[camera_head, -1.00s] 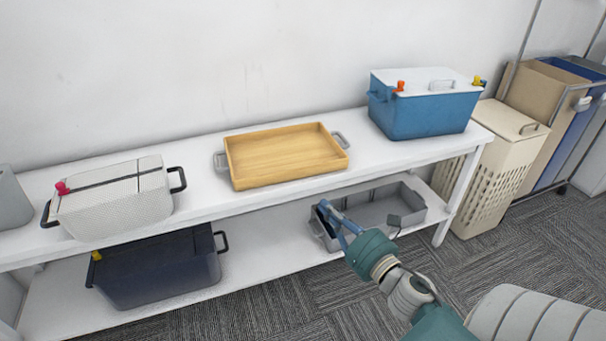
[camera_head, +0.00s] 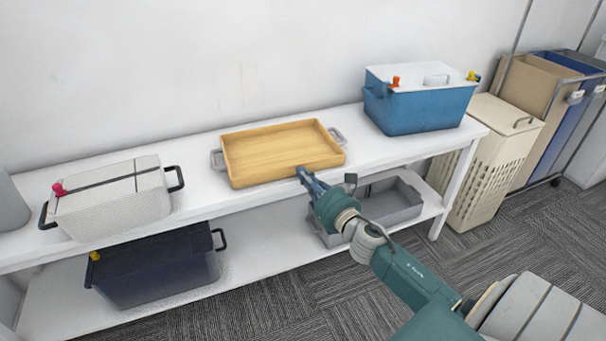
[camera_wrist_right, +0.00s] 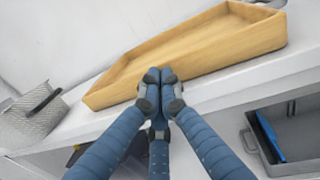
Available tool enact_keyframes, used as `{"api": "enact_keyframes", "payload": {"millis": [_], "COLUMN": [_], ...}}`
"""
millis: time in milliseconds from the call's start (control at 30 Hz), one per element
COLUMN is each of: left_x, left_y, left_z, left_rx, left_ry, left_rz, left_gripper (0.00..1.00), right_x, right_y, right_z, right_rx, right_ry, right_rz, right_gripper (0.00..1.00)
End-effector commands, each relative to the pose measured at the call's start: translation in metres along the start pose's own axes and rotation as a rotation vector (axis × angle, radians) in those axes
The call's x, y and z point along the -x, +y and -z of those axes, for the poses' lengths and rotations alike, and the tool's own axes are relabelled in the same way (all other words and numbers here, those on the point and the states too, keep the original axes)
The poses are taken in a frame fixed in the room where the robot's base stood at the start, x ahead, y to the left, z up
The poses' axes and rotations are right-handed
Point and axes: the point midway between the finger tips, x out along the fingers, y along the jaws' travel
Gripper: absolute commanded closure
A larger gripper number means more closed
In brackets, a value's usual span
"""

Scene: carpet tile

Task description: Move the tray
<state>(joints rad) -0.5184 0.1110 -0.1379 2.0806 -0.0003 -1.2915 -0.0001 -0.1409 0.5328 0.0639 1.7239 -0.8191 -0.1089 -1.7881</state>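A light wooden tray (camera_head: 285,160) lies on the top of the white shelf, near the middle. Grey handles (camera_head: 217,160) stick out at its left and right ends. My right gripper (camera_head: 303,172) is at the tray's front edge, right of its middle, with nothing visible in it. In the right wrist view the blue fingers (camera_wrist_right: 160,76) are drawn together, their tips in front of the tray's front wall (camera_wrist_right: 205,58). I cannot tell whether they touch the wall. My left gripper is not in view.
On the white shelf (camera_head: 215,205) stand a white-grey bin (camera_head: 112,203) at left and a blue lidded bin (camera_head: 420,108) at right. Below are a dark bin (camera_head: 155,268) and a grey open crate (camera_head: 398,208). A beige hamper (camera_head: 487,165) stands to the right.

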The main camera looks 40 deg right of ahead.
Motion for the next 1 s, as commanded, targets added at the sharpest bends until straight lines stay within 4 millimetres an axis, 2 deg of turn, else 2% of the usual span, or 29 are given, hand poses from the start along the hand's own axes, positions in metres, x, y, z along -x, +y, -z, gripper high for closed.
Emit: {"api": "enact_keyframes", "payload": {"millis": [133,467,800,1000], "left_x": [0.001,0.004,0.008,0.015], "left_y": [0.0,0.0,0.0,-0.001], "left_z": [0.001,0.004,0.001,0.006], "left_rx": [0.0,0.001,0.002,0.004], "left_ry": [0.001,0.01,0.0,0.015], "left_rz": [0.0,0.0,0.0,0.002], "left_gripper": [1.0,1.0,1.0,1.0], "right_x": [-0.007,-0.008,-0.049,-0.051], "right_y": [0.0,0.0,0.0,0.0], "right_z": [0.0,0.0,0.0,0.0], "right_rx": [0.0,0.0,0.001,-0.001], "right_ry": [0.0,0.0,-0.001,0.0], "right_rz": [0.0,0.0,0.0,0.0], "right_gripper": [1.0,1.0,1.0,1.0]}}
